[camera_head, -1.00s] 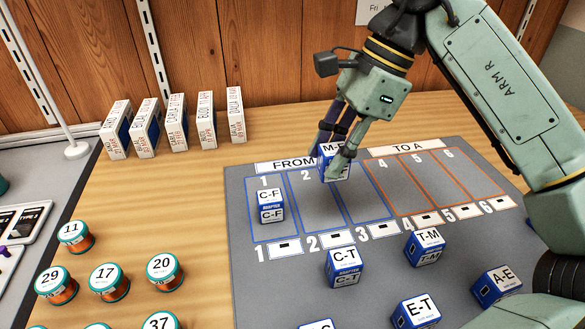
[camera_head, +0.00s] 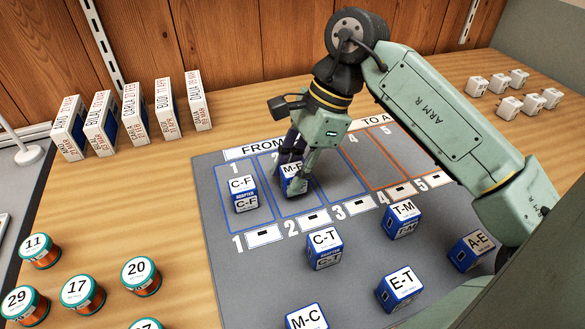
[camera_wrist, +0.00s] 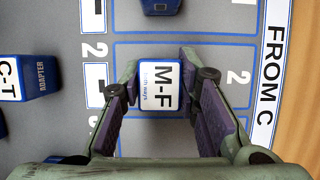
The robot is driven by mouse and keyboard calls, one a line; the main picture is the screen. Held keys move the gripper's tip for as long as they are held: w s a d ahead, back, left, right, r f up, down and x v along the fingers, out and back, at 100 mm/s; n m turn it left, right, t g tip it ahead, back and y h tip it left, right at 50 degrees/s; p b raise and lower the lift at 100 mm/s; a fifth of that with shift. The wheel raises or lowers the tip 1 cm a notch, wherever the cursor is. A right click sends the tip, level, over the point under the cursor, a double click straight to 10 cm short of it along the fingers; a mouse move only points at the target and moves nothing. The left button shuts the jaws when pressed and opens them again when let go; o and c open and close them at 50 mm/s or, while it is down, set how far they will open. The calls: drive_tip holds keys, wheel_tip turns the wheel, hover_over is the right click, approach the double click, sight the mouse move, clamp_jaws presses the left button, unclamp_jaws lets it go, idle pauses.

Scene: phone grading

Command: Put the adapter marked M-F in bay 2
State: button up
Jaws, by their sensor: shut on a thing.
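The M-F adapter (camera_head: 292,178), a blue box with a white label, is between the fingers of my gripper (camera_head: 296,172). In the wrist view the adapter (camera_wrist: 159,86) lies between the two purple pads of my gripper (camera_wrist: 161,92), which is shut on it. It is over bay 2 (camera_head: 303,202), outlined in blue on the grey mat. In the wrist view the numeral 2 shows on both sides of it. Whether its underside touches the mat cannot be told.
The C-F adapter (camera_head: 244,193) stands in bay 1 to the left. The C-T (camera_head: 324,249), T-M (camera_head: 402,219), E-T (camera_head: 399,289), A-E (camera_head: 475,250) and M-C (camera_head: 306,318) adapters are in front of the bays. Bay 3 (camera_head: 341,180) looks empty.

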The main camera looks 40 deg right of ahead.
drive_tip(key=shift+f+b, duration=0.25)
drive_tip(key=shift+b, duration=0.1)
drive_tip(key=o, duration=1)
drive_tip(key=shift+r, duration=0.1)
drive_tip(key=shift+o, duration=0.2)
drive_tip(key=shift+r, duration=0.15)
drive_tip(key=shift+r+p, duration=0.2)
drive_tip(key=shift+p, duration=0.25)
drive_tip(key=v, duration=1.1)
drive_tip(key=shift+r+b, duration=0.35)
drive_tip(key=shift+d, duration=0.15)
